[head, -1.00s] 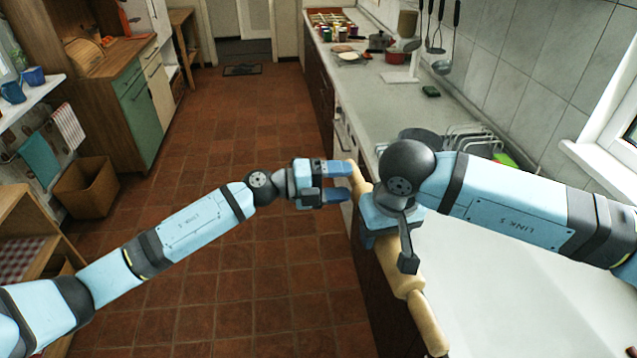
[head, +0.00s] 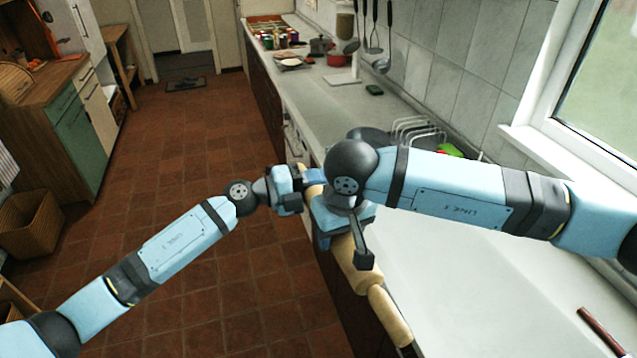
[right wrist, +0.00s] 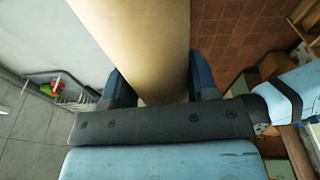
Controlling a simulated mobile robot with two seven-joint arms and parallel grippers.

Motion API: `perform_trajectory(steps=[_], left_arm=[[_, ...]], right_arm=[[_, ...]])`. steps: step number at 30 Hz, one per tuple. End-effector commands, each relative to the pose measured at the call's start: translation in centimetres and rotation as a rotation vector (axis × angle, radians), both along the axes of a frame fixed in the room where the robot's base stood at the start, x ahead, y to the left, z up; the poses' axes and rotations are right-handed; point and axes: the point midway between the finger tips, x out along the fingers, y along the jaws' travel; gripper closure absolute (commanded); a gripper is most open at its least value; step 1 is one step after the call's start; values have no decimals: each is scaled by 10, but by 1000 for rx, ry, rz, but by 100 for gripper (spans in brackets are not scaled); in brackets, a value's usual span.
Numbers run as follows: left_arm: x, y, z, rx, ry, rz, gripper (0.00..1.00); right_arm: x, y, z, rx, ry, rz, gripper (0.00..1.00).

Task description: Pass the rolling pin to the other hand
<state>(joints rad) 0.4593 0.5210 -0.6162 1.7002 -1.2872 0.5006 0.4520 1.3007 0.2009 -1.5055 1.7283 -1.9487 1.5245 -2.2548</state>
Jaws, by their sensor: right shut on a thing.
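The wooden rolling pin (head: 361,268) is held at a slant over the front edge of the counter, with its near handle (head: 390,315) toward me. My right gripper (head: 340,222) is shut on its body. The right wrist view shows the pin (right wrist: 140,45) between the two fingers of the right gripper (right wrist: 160,90). My left gripper (head: 293,189) is at the far handle (head: 313,182), coming from the left. Its fingertips meet the handle in the picture, but I cannot tell whether they are closed on it.
The white counter (head: 470,285) runs along the right and is largely bare near me. A dish rack (head: 418,130) stands behind my right arm. A dark reddish stick (head: 600,332) lies at the lower right. The tiled floor (head: 170,180) at left is free.

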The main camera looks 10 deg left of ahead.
Motion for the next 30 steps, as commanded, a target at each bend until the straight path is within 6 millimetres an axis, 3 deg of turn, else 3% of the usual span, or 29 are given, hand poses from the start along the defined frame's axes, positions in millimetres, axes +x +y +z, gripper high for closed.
perform_trajectory(steps=[2, 3, 6, 17, 20, 30], left_arm=[[-1, -2, 4, -7, -2, -5, 100], [-1, -3, 5, -10, -3, -5, 100], [-1, -2, 5, -9, -3, -4, 100], [0, -1, 4, -7, -2, -3, 100], [0, -1, 4, -7, -2, -2, 100], [0, -1, 4, -6, -1, -2, 100]], right_arm=[[-2, 2, -1, 0, 4, 9, 84], [-2, 2, -1, 0, 4, 9, 42], [-2, 1, -1, 0, 4, 7, 19], [-1, 0, 3, -1, 2, 4, 17], [-3, -1, 14, 0, 1, 4, 17], [-10, -7, 83, 1, -1, 4, 17]])
